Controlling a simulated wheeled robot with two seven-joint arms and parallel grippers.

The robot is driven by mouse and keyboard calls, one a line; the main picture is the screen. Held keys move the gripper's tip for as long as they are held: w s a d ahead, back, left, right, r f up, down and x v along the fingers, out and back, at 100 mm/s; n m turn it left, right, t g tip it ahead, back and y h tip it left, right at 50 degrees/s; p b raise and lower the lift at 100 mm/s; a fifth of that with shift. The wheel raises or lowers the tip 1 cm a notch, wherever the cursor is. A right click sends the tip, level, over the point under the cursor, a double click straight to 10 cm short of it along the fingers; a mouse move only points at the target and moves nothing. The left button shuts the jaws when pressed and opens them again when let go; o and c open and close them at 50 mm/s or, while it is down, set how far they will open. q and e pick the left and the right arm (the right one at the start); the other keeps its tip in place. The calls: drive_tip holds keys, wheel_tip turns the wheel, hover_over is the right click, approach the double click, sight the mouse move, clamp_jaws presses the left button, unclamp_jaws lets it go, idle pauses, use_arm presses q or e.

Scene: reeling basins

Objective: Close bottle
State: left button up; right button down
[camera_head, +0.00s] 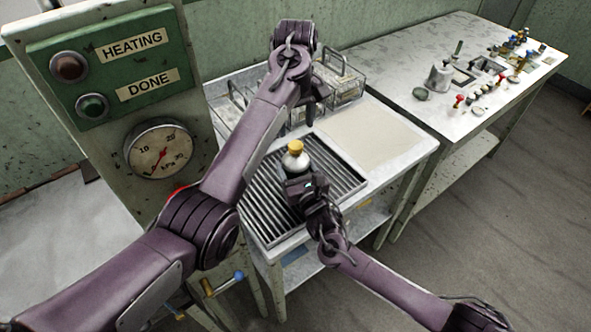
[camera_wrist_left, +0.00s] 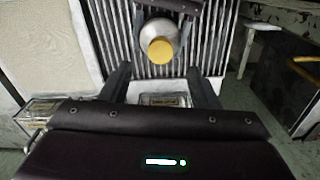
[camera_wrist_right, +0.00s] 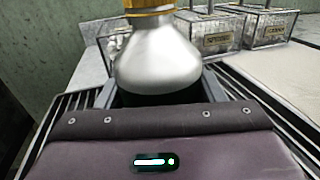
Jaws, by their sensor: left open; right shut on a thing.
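A small silvery-white bottle with a yellow-orange cap (camera_head: 295,147) on its top stands upright over the ribbed rack. The bottle (camera_wrist_right: 158,58) fills the middle of the right wrist view, between the fingers of my right gripper (camera_wrist_right: 160,92), which is shut on its body. The left wrist view shows the bottle's shoulder (camera_wrist_left: 157,30) and the cap (camera_wrist_left: 160,50) from above. My left gripper (camera_wrist_left: 162,82) is open and empty, its fingers to either side of and short of the cap. Whether the cap is fully seated cannot be told.
The ribbed rack (camera_head: 345,180) lies on a white table beside a pale mat (camera_head: 365,138). Wire baskets (camera_head: 340,88) stand at the back. A panel with a gauge (camera_head: 158,150) stands left. A second table (camera_head: 395,60) holds small parts.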

idle(0.3)
drive_tip(key=shift+c, duration=1.3)
unclamp_jaws()
drive_tip(key=v, duration=0.6)
drive_tip(key=shift+s+d+f+b, duration=0.1)
drive_tip(key=shift+s+d+b, duration=0.1)
drive_tip(key=shift+s+b, duration=0.2)
drive_tip(key=shift+s+d, duration=0.15)
drive_tip(key=shift+s, duration=0.3)
